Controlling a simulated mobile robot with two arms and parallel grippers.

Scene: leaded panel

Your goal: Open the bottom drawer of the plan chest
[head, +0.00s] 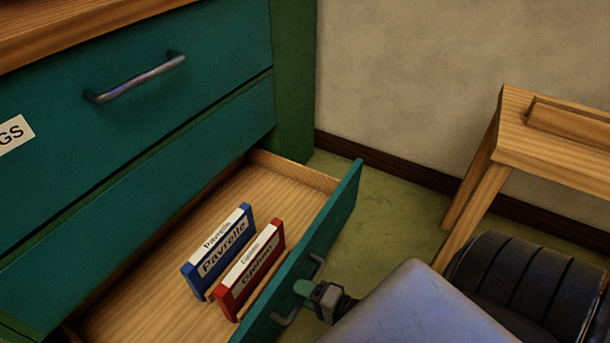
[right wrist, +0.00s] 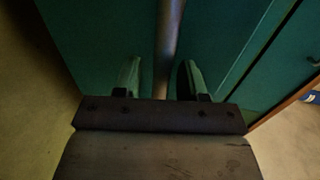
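The green plan chest (head: 130,130) fills the left of the head view. Its bottom drawer (head: 335,215) stands pulled out, with its pale wooden inside showing. The drawer's metal bar handle (head: 318,268) is on the outer face of its front. My right gripper (head: 308,291) is at this handle, partly hidden by my own arm. In the right wrist view, the handle bar (right wrist: 168,45) runs between the two fingers of my right gripper (right wrist: 161,66), with a gap visible on the left side. The fingers are apart. My left gripper is not in view.
A blue-framed box (head: 220,250) and a red-framed box (head: 252,270) stand in the open drawer. A closed drawer with a handle (head: 135,78) is above. A wooden stool (head: 550,140) stands at the right by the wall. Green floor (head: 385,220) is clear between drawer and stool.

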